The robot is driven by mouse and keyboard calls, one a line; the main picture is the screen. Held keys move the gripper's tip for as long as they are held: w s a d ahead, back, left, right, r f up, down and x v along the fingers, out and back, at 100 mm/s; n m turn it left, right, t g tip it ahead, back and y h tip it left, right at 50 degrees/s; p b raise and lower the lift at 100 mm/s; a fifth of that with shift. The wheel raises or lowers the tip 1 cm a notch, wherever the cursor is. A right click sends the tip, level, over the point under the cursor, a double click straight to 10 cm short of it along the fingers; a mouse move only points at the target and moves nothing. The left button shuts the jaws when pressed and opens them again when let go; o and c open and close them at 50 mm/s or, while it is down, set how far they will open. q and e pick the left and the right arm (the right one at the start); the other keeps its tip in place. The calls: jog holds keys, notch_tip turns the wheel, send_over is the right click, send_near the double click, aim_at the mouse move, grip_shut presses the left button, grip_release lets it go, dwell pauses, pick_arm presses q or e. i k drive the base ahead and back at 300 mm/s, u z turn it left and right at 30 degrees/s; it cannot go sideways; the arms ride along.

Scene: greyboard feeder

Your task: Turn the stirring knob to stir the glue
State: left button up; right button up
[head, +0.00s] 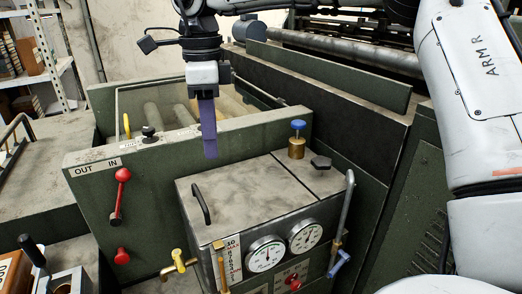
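The metal tank box (245,180) with two gauges (265,256) stands in the middle of the head view. On its lid are a blue-topped brass knob (298,140) and a black hexagonal knob (320,162). I cannot read a label that marks the stirring knob. My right gripper (210,156) points down with its purple fingers, behind and left of the lid in the picture. It touches no knob that I can see. The fingers overlap edge-on, so their gap is hidden. My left gripper is not in view.
A red lever (122,175) and a red knob (122,256) are on the green panel (85,190) at left. A black knob (149,130) sits on its top ledge. A lid handle (201,203), brass tap (178,263) and upright pipe (343,220) stick out around the box.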

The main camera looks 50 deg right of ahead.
aim_at(321, 162)
jog(key=u, duration=0.45)
jog(key=k, duration=0.3)
jog(key=z, duration=1.15)
jog(key=i, duration=0.5)
jog(key=z, duration=0.05)
